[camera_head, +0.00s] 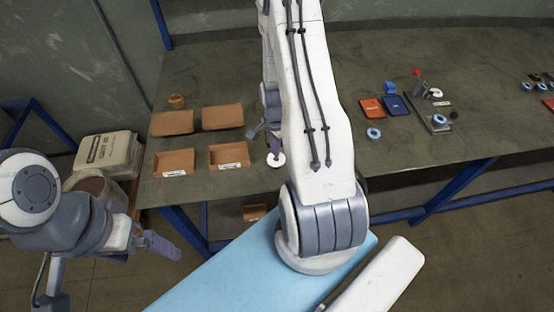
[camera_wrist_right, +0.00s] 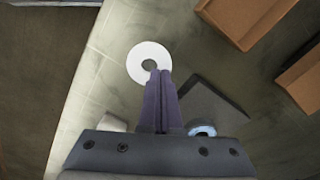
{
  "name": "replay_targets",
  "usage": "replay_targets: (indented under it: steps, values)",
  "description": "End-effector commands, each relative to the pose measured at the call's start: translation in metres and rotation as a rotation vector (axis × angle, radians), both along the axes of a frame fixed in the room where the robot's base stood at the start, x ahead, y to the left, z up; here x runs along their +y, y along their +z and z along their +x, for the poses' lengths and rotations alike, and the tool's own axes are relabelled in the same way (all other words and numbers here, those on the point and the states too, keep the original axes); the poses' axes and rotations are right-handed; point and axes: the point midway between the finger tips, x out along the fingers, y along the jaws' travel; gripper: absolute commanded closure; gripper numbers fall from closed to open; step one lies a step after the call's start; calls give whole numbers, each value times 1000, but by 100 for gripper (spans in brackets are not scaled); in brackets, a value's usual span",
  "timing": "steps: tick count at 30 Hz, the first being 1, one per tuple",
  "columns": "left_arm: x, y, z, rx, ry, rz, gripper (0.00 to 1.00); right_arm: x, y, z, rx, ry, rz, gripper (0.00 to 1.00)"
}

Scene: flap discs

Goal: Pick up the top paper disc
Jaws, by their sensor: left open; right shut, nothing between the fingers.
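A white paper disc (camera_wrist_right: 136,60) with a dark centre hole lies near the table's edge in the right wrist view. It also shows in the head view (camera_head: 276,160), just below my right gripper (camera_head: 266,135). I cannot tell whether other discs lie under it. In the right wrist view my right gripper (camera_wrist_right: 159,74) is shut and empty, its fingertips overlapping the disc's lower edge in the picture. Whether they touch it is unclear. My left gripper (camera_head: 168,248) is open and empty, off the table at the lower left.
Several brown trays (camera_head: 222,116) stand left of the disc on the table (camera_head: 330,150). A dark plate (camera_wrist_right: 212,104) and a blue-rimmed disc (camera_wrist_right: 202,131) are close to my right fingers. Orange (camera_head: 371,107) and blue (camera_head: 397,105) packets lie further right. Boxes (camera_head: 105,152) stand at the left.

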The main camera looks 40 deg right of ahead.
Motion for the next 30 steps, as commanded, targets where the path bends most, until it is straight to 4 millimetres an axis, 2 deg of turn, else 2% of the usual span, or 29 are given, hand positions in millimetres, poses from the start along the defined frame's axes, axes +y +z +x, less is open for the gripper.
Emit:
replay_targets:
  steps: [30]
  values:
    - [0,-1,0,0,0,0,0,9,-1,-15,4,0,2,100]
